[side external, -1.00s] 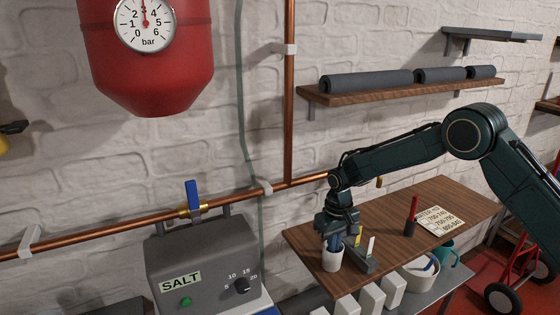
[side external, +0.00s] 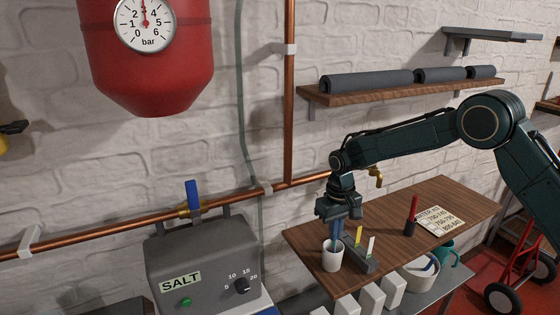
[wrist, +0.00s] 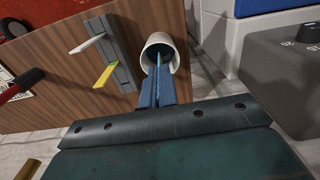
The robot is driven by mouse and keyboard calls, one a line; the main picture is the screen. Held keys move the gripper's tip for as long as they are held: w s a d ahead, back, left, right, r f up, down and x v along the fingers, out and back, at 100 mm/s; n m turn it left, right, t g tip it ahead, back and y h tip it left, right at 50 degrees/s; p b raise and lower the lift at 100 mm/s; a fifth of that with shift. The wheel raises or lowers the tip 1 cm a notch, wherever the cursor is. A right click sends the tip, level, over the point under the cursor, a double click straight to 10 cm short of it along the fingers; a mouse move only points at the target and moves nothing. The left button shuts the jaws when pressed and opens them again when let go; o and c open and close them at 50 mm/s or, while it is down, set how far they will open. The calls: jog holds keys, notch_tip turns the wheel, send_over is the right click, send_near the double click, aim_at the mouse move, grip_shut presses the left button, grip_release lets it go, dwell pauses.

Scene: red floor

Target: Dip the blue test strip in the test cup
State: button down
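The white test cup (side external: 332,257) stands upright near the front left corner of the wooden table; in the wrist view its open mouth (wrist: 160,50) faces the camera. My gripper (side external: 335,236) is above the cup, fingers pointing down. Its two fingers (wrist: 158,84) are close together around the thin blue test strip (wrist: 158,60). The strip's free end lines up with the cup's mouth and appears to reach into it; its exact depth is hard to tell.
Right of the cup, a grey holder (side external: 362,264) carries a yellow strip (side external: 358,236) and a white strip (side external: 371,246). A red marker in a dark stand (side external: 410,221) and a printed card (side external: 440,220) are farther right. The table's back is clear.

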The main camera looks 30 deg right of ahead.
jog(key=shift+r, duration=3)
jog(key=s+d+f, duration=0.3)
jog(key=s, duration=0.4)
jog(key=s+d+f, duration=0.4)
jog(key=s, duration=0.3)
jog(key=shift+s+d, duration=0.25)
jog(key=shift+s, duration=0.05)
jog(key=shift+w+r, duration=0.1)
